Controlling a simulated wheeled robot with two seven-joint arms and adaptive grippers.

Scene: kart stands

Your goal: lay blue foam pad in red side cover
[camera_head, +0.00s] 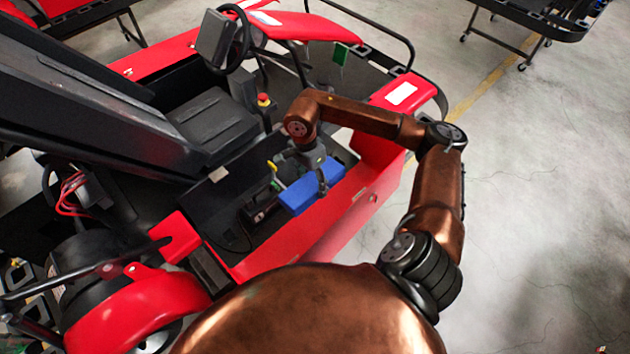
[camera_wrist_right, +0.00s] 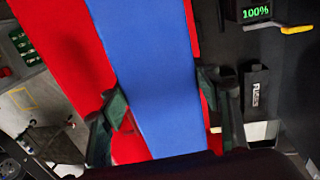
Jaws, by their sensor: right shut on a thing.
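The blue foam pad (camera_head: 296,199) is a flat blue block held at the red side cover (camera_head: 345,208) of the kart. My right gripper (camera_head: 314,182) reaches down from above and is shut on the pad. In the right wrist view, the pad (camera_wrist_right: 146,60) runs lengthwise between the two dark fingers of the gripper (camera_wrist_right: 163,100). Red cover surface (camera_wrist_right: 55,35) shows on both sides of the pad there. I cannot tell whether the pad's underside touches the cover. My left gripper is not in view.
The kart's black seat (camera_head: 210,125) and a red-and-yellow emergency button (camera_head: 263,100) are close to my right arm. In the wrist view, a small box with a green "100%" display (camera_wrist_right: 256,12) and a fuse box (camera_wrist_right: 256,90) sit right of the pad. Open floor (camera_head: 540,190) lies to the right.

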